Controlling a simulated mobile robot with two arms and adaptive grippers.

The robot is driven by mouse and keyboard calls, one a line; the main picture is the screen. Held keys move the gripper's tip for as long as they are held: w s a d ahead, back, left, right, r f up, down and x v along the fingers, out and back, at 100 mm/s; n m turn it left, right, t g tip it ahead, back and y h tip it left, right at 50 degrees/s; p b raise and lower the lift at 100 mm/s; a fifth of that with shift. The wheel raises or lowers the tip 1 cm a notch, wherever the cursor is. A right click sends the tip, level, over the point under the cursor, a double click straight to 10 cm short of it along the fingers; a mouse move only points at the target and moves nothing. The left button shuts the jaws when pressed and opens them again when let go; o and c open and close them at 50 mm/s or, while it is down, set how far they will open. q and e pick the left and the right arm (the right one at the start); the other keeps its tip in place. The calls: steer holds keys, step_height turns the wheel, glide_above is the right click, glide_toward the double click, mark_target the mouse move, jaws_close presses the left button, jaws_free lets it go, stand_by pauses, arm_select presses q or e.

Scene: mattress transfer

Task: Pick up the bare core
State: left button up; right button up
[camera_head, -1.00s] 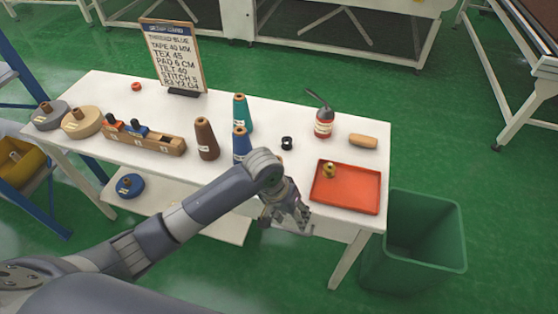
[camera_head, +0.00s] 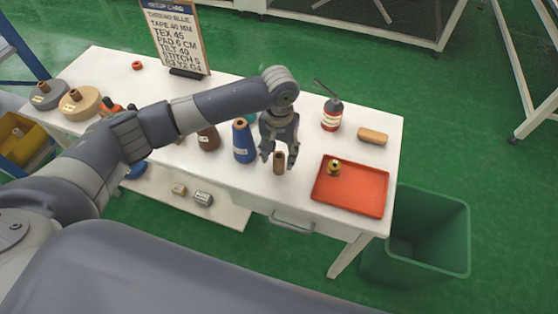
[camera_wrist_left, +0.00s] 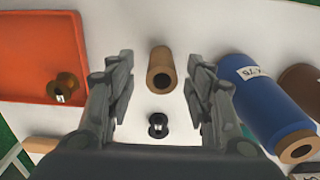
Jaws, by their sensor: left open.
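The bare core (camera_head: 280,165) is a small brown tube with no thread, standing on the white table in front of the blue cone (camera_head: 243,142). My left gripper (camera_head: 280,157) is open and points down at it, with its fingertips on either side of the core's upper part. In the left wrist view the core (camera_wrist_left: 161,68) shows between the two open fingers (camera_wrist_left: 160,80), with a gap on each side. I cannot tell how far down the fingers reach along it. My right gripper is not in view.
An orange tray (camera_head: 350,203) with a small brass spool (camera_head: 334,168) lies to the right. A black bobbin (camera_wrist_left: 158,124) lies near the core. A green bin (camera_head: 432,235) stands beyond the table's right end.

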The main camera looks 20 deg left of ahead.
mark_target(279, 165)
arm_select(q)
steer(key=shift+f, duration=0.35)
steer(key=shift+w+f, duration=0.1)
steer(key=shift+f, duration=0.3)
step_height(279, 165, down, 4)
steer(key=shift+w+a+r+p, duration=0.1)
steer(key=shift+r+p, duration=0.05)
steer(key=shift+p, duration=0.25)
steer(key=shift+f, duration=0.4)
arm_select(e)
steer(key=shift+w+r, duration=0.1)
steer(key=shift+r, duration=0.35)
arm_select(q)
steer(key=shift+c, duration=0.3)
steer(key=c, duration=0.9)
steer(key=shift+c, duration=0.9)
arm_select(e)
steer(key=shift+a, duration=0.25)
